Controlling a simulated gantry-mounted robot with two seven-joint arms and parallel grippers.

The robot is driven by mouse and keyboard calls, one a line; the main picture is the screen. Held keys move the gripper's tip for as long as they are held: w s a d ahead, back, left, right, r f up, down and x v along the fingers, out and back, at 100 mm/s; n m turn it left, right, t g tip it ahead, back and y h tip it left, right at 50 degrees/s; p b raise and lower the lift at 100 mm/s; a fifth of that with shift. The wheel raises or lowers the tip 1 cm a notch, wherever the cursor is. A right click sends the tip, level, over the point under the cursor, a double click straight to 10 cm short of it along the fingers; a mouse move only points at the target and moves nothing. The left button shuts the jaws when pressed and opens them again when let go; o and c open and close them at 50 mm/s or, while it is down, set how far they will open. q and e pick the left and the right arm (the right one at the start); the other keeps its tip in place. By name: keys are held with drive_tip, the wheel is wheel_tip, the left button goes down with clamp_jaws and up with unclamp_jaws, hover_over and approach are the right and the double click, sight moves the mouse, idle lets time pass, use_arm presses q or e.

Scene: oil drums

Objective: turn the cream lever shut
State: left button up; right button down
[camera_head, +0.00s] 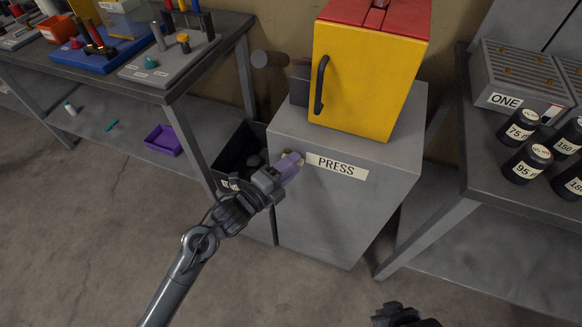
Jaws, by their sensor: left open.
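My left gripper (287,168) reaches in from the lower left, with its lavender-tipped end at the front of the grey cabinet (335,205), just left of the PRESS label (337,166). It is open. A small cream-coloured bit (287,152) shows just above the fingertips; it may be part of the cream lever, but the gripper hides most of that spot. I cannot tell the lever's angle or whether the gripper touches it. My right gripper (402,315) shows only as a dark piece at the bottom edge, well away from the cabinet.
A yellow box with a black handle (367,78) and red top stands on the cabinet. A black bin (236,150) is left of it. Workbenches flank both sides; black weights (527,163) stand on the right one. The floor in front is clear.

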use_arm(q)
drive_tip(key=shift+w+d, duration=0.15)
clamp_jaws()
